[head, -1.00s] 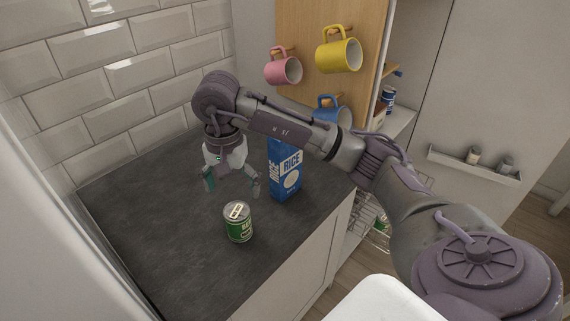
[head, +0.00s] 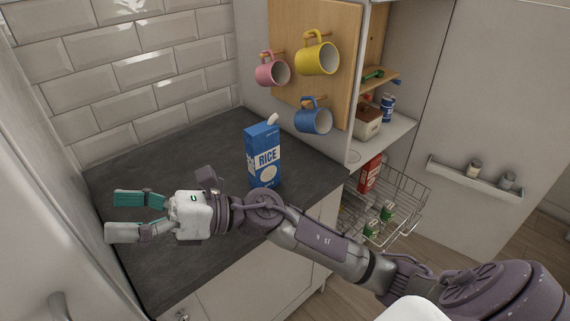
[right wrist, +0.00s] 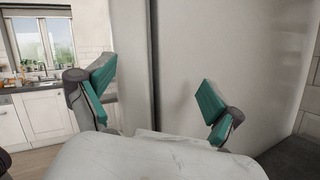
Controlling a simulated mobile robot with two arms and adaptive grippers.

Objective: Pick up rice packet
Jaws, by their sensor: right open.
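The rice packet (head: 263,157) is a blue and white carton that stands upright on the slate worktop, with a pale piece at its top. My right gripper (head: 118,214) is at the left of the head view, open and empty, well to the left of the packet and pointing away from it. My right forearm passes in front of the packet's lower edge. In the right wrist view the open teal fingers (right wrist: 158,95) have only a pale panel between them; the packet is not in that view. My left gripper is not in view.
Pink (head: 272,70), yellow (head: 317,57) and blue mugs (head: 313,117) hang on a wooden board behind the packet. A wire basket (head: 405,203) with a red box and green cans is pulled out at the right. The worktop's back left (head: 170,160) is clear.

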